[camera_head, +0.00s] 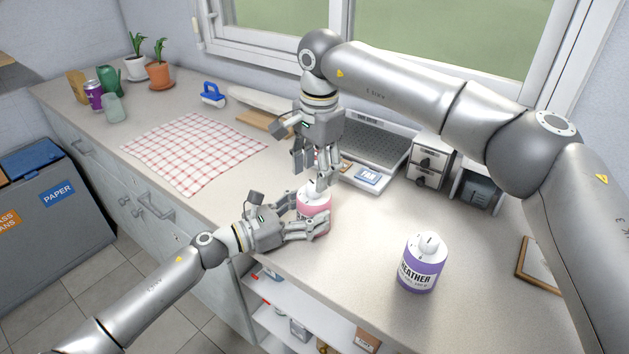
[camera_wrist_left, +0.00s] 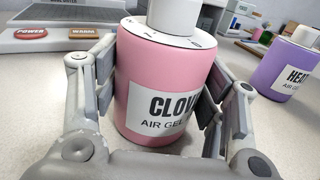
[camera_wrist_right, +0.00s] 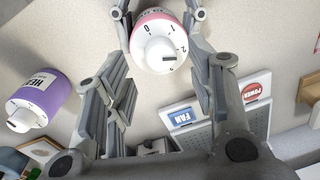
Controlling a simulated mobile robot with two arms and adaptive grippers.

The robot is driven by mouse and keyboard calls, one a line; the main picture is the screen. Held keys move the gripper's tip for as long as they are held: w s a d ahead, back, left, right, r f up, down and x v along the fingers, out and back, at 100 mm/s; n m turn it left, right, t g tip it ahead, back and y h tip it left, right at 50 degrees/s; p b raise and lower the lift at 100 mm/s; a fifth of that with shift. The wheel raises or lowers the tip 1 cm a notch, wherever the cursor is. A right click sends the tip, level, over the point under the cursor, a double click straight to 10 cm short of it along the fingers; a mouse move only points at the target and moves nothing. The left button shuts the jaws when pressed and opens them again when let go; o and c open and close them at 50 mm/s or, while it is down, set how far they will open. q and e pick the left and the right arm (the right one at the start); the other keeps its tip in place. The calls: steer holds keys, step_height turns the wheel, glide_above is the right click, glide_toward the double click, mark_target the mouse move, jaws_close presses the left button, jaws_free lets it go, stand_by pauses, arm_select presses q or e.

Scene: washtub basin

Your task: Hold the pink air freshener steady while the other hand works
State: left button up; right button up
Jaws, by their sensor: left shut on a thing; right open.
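The pink air freshener (camera_head: 314,212) stands upright on the counter, with a label starting "CLOV" in the left wrist view (camera_wrist_left: 165,85). My left gripper (camera_head: 312,226) is shut around its body from the side, one finger on each side. My right gripper (camera_head: 318,180) is open and points down from above, close over the white dial top. In the right wrist view the white dial (camera_wrist_right: 160,50) with its numbers shows between the far ends of the open fingers (camera_wrist_right: 160,40); I cannot tell whether they touch it.
A purple air freshener (camera_head: 422,262) stands to the right on the counter. Behind are a grey device with a FAN button (camera_head: 367,177) and small drawers (camera_head: 428,160). A checked cloth (camera_head: 195,150) lies at left. The front counter edge is near my left gripper.

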mark_target(314, 185)
steer(key=shift+a+f, duration=0.1)
steer(key=shift+f, duration=1.7)
steer(key=c, duration=1.1)
steer(key=shift+m, duration=0.3)
steer(key=o, duration=1.1)
